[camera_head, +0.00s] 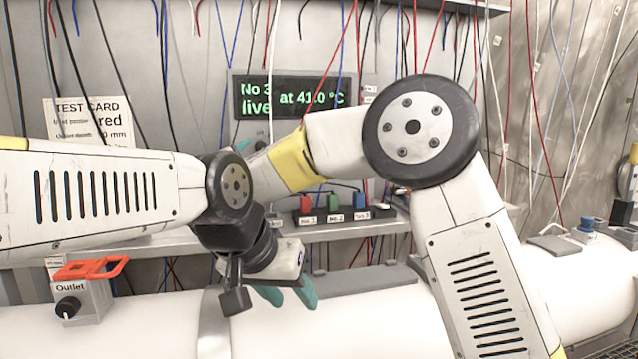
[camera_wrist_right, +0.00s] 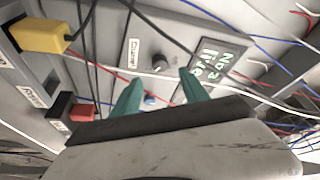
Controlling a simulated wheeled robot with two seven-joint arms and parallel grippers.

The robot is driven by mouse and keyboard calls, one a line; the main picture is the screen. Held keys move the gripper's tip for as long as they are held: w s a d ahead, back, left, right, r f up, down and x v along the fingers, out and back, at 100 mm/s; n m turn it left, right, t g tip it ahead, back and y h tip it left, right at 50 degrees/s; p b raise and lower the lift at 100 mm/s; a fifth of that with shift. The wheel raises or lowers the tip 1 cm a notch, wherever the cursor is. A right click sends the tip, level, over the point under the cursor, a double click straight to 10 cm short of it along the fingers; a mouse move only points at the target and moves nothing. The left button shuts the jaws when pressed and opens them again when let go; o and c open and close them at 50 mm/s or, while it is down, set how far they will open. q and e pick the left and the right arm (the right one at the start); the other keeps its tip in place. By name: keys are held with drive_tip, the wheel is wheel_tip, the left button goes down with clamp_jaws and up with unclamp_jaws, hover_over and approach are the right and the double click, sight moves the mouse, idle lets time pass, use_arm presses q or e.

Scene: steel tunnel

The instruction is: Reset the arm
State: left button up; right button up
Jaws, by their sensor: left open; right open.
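My left arm (camera_head: 90,190) comes in from the left, and its gripper (camera_head: 285,298) hangs in front of the white pipe. The two teal fingertips of the left gripper are apart and hold nothing that I can see. My right arm (camera_head: 465,260) rises from the lower right, bends at a large dark joint and reaches left toward the panel. In the head view its gripper is mostly hidden behind my left wrist. In the right wrist view the right gripper (camera_wrist_right: 160,90) has its teal fingers apart, with nothing between them, facing the panel with a dark knob (camera_wrist_right: 161,61).
A display (camera_head: 290,97) with green text and a test card (camera_head: 88,122) are on the back wall. A shelf holds red, green and blue blocks (camera_head: 333,202). An outlet box (camera_head: 82,300) with an orange handle sits on the white pipe (camera_head: 150,335). Loose wires hang throughout.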

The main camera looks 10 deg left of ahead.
drive_tip(key=w+d+r+n+g+y, duration=0.1)
drive_tip(key=w+d+r+n+y, duration=0.1)
drive_tip(key=d+r+n+y, duration=0.35)
drive_tip(key=s+d+f+n+g+y, duration=0.1)
drive_tip(key=s+d+n+g+y, duration=0.25)
drive_tip(key=d, duration=0.65)
drive_tip(key=s+d+f+n+g+h, duration=0.1)
drive_tip(key=s+d+f+g+h, duration=0.2)
drive_tip(key=s+d+f, duration=0.4)
drive_tip(key=s+d+f+n+g+h, duration=0.1)
drive_tip(key=s+d+f+g+h, duration=0.1)
drive_tip(key=s+d+f, duration=0.5)
drive_tip(key=s+d+f+n+g+h, duration=0.1)
drive_tip(key=s+d+f+g+h, duration=0.2)
drive_tip(key=s+d+f, duration=0.4)
drive_tip(key=s+d+g, duration=0.1)
drive_tip(key=s+d, duration=0.1)
drive_tip(key=d, duration=0.7)
drive_tip(key=shift+s+f+n+h, duration=0.3)
drive_tip(key=shift+s+f+n, duration=0.1)
